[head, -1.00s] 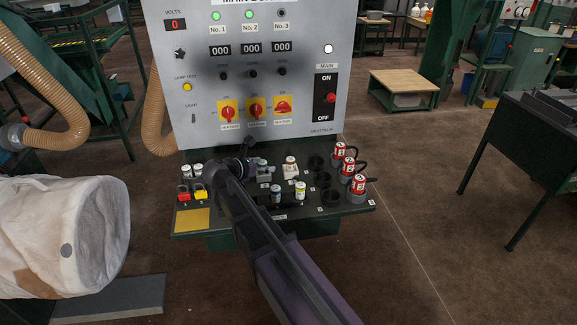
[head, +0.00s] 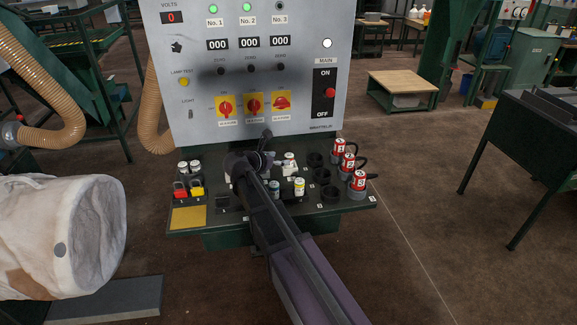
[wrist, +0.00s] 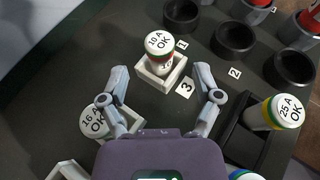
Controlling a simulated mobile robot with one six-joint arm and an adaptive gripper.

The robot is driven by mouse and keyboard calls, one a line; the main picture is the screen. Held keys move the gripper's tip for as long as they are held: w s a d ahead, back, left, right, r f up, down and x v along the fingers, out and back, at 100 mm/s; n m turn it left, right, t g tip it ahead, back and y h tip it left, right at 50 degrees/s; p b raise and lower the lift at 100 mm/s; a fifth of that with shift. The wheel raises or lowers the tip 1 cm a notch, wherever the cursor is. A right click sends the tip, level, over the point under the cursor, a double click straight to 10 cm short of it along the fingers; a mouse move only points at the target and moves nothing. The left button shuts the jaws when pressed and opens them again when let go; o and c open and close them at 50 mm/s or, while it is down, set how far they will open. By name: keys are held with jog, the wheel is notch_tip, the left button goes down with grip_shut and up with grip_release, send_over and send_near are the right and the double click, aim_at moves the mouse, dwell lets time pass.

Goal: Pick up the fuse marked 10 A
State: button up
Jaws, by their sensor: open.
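The fuse marked 10 A OK (wrist: 160,48) stands upright in a small white square holder (wrist: 150,82) in the wrist view. It has a white top and red and green bands. In the head view it appears to be the white-topped fuse (head: 290,158) just right of my arm's end. My gripper (wrist: 161,76) is open, its fingers spread on either side of the holder's near part, with nothing between them gripped. A fuse marked 16 A OK (wrist: 93,124) sits by the left finger, partly hidden. A fuse marked 25 A OK (wrist: 278,111) stands at the right.
Several black round sockets (wrist: 235,40) lie right of the holder. Red plugs (head: 358,181) with cables stand at the shelf's right. Red and yellow padlocks (head: 188,190) are at its left. The control panel (head: 200,100) rises behind the shelf.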

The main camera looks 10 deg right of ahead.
aim_at(286, 157)
jog(key=shift+d, duration=0.15)
jog(key=shift+b+x, duration=1)
jog(key=shift+x, duration=1.55)
jog(key=shift+w, duration=0.1)
grip_shut()
